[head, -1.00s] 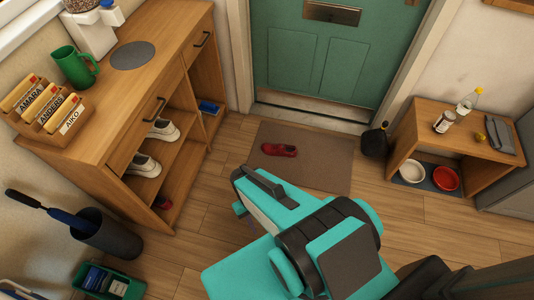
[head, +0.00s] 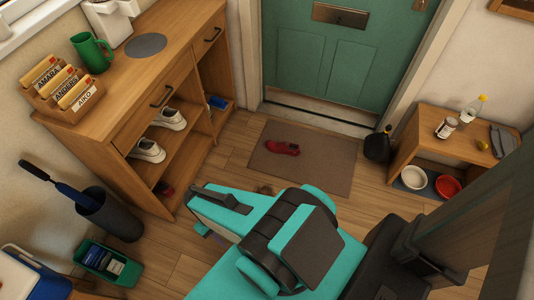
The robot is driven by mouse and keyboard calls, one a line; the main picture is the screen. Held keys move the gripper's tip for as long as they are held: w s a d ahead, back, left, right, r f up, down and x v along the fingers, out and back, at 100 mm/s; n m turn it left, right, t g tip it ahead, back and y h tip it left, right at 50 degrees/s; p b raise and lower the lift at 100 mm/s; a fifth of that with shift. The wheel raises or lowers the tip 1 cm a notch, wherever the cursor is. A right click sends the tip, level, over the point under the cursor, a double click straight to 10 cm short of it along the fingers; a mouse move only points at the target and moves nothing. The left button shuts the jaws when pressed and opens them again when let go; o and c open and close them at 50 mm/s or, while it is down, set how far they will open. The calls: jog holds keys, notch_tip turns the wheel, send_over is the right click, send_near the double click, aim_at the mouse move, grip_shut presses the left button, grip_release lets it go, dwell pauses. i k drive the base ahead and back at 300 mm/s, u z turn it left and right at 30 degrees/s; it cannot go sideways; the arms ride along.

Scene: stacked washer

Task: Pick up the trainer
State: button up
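A red shoe (head: 282,147) lies on the brown doormat (head: 325,172) in front of the green door. White trainers (head: 148,151) (head: 171,119) sit on the upper open shelf of the wooden cabinet (head: 125,175) at the left.
An umbrella stand (head: 112,215) and a green crate (head: 108,262) stand left, beside a blue-and-white box (head: 30,275). A black doorstop-like object (head: 378,145) stands by the door. A low wooden unit (head: 450,150) holds bowls at the right. The floor around the mat is mostly clear.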

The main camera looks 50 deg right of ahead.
aim_at(286, 148)
jog(key=u, duration=0.7)
jog(key=k, duration=1.35)
jog(key=z, duration=0.65)
jog(key=i, duration=1.5)
jog(key=u, duration=0.05)
